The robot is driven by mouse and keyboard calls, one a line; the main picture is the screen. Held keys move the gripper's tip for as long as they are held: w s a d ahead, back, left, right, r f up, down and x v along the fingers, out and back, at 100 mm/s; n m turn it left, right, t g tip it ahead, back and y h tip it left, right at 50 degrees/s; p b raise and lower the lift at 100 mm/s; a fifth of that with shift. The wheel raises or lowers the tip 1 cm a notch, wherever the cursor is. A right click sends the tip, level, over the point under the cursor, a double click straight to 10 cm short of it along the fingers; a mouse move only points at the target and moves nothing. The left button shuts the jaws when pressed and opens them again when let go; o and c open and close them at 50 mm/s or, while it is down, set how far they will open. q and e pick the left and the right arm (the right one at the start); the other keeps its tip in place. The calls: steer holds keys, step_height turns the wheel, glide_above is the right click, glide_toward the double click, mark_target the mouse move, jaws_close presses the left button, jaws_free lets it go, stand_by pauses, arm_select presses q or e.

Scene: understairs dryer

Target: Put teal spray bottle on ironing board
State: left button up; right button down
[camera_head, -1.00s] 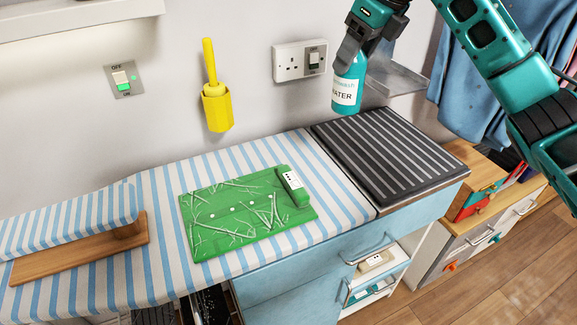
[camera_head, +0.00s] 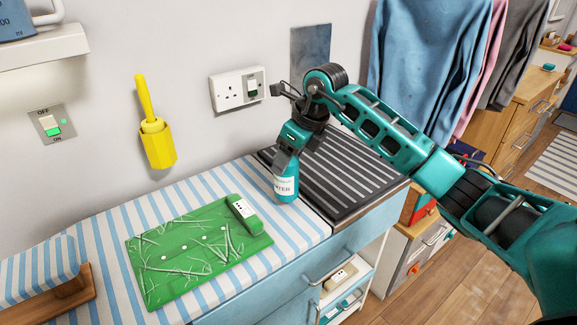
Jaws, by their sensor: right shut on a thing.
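The teal spray bottle (camera_head: 286,187) has a white label and is upright in my right gripper (camera_head: 287,160), which is shut on its upper part. The bottle is over the right end of the blue-and-white striped ironing board (camera_head: 200,193), beside the dark ribbed mat. Its base looks at or very near the striped cover; I cannot tell whether it touches. The gripper hides the bottle's top. My left gripper is not in view.
A green mat (camera_head: 185,277) with a small green-and-white block lies on the board. A striped sleeve board (camera_head: 40,275) is at the left. The dark ribbed mat (camera_head: 345,175) lies to the right. A yellow holder (camera_head: 158,145), switch and socket (camera_head: 238,90) are on the wall.

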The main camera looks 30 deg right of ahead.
steer(key=shift+f, duration=1.3)
steer(key=shift+f, duration=0.15)
steer(key=shift+c, duration=1.4)
jaws_free()
steer(key=v, duration=1.2)
